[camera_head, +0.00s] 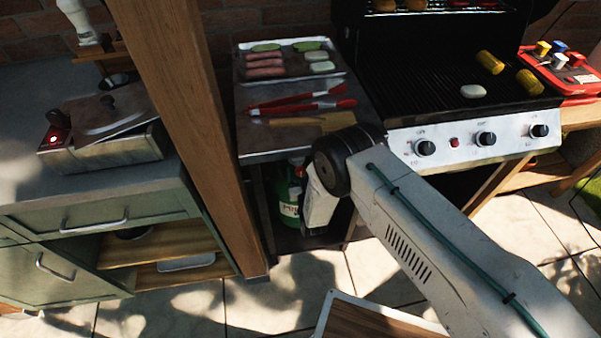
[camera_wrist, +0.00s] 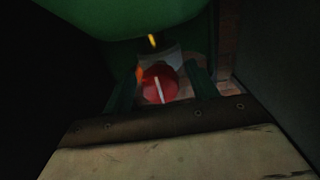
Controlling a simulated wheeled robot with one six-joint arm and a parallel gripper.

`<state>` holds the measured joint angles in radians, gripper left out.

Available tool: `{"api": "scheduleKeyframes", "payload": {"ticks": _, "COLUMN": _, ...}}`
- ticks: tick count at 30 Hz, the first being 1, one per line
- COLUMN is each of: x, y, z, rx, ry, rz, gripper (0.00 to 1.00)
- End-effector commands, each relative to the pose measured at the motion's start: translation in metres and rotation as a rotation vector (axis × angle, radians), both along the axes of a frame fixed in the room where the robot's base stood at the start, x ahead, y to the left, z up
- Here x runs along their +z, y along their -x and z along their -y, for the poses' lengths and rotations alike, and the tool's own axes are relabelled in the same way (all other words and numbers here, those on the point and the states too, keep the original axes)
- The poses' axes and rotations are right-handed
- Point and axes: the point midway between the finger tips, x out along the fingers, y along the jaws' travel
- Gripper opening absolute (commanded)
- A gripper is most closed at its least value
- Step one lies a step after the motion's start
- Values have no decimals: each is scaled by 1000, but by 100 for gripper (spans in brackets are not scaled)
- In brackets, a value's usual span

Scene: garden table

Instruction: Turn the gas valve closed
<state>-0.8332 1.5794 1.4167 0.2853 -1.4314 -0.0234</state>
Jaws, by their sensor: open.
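The gas valve is a round red knob (camera_wrist: 160,84) with a white line across its face, in the middle of the wrist view. The line runs nearly up and down, slightly tilted. My gripper (camera_wrist: 163,80) is open, with one dark green finger on each side of the knob. I cannot tell whether the fingers touch it. The green gas bottle (camera_wrist: 130,15) fills the top of the wrist view. In the head view the bottle (camera_head: 287,202) stands in the compartment under the grill's side shelf; my arm hides part of it. The valve and my fingertips are hidden there.
The compartment around my gripper is dark and tight. Above it, the side shelf (camera_head: 262,157) bears a food tray (camera_head: 241,75) and red tongs (camera_head: 300,107). A wooden post (camera_head: 190,110) stands close on the left, the grill's knob panel (camera_head: 505,132) on the right.

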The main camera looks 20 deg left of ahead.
Motion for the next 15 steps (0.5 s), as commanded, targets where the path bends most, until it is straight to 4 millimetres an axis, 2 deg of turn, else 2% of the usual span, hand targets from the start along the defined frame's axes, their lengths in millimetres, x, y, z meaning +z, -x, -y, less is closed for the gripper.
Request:
{"api": "scheduleKeyframes", "payload": {"ticks": 2, "x": 0, "y": 0, "z": 0, "rx": 0, "ry": 0, "rz": 0, "gripper": 58}}
{"api": "scheduleKeyframes", "payload": {"ticks": 7, "x": 0, "y": 0, "z": 0, "rx": 0, "ry": 0, "rz": 0, "gripper": 15}}
{"api": "scheduleKeyframes", "payload": {"ticks": 15, "x": 0, "y": 0, "z": 0, "rx": -1, "ry": -12, "rz": -7, "gripper": 15}}
